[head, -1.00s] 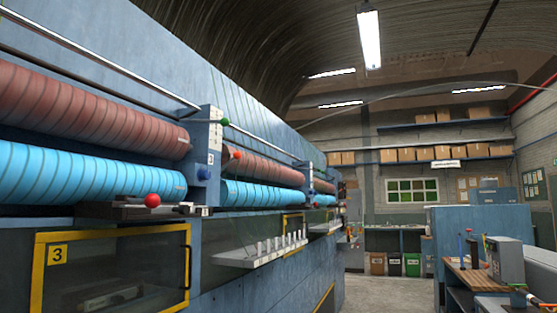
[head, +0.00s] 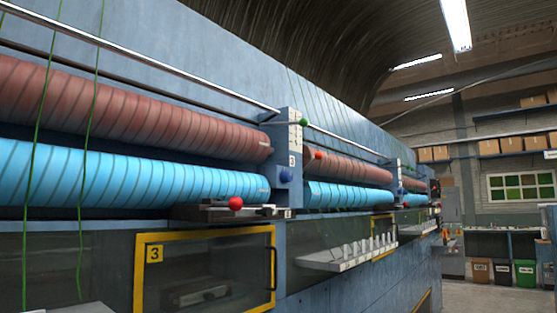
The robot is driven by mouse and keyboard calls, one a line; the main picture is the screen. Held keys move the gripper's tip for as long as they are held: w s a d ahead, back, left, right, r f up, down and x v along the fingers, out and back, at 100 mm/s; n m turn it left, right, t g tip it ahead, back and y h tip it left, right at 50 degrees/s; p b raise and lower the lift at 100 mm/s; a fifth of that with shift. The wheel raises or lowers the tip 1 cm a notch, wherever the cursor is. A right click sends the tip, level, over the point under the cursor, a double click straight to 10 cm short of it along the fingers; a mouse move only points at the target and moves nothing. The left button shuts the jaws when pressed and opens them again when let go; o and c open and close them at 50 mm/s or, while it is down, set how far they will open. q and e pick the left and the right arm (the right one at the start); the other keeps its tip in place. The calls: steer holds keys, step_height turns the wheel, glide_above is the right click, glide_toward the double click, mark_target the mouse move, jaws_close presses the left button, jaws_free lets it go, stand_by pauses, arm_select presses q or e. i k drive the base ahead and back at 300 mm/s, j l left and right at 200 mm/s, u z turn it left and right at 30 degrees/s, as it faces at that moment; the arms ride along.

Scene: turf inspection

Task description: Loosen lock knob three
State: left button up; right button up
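The machine's station marked 3 (head: 154,254) is in the head view. A blue knob (head: 286,174) sits on the blue post (head: 289,150) that carries a small label with a 3. A red ball knob (head: 236,203) sits on a dark bracket (head: 215,213) below the blue roller. A green knob (head: 303,121) and an orange-red knob (head: 319,155) show beside the post. I cannot tell which of these is the lock knob. Neither of my grippers is in view.
Red (head: 130,110) and blue (head: 120,180) rollers run along the machine. Green strands (head: 88,150) hang at the left. A yellow-framed window (head: 139,285) is below, and a shelf with pegs (head: 350,259) juts out to its right. Bins (head: 502,272) stand far right, by open floor.

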mark_target(284, 176)
steer(key=i+l, duration=0.1)
steer(key=l, duration=0.25)
steer(key=i+l, duration=0.15)
steer(key=l, duration=0.15)
steer(key=i+l, duration=0.1)
steer(key=l, duration=0.25)
steer(key=i+l, duration=0.1)
steer(key=l, duration=0.2)
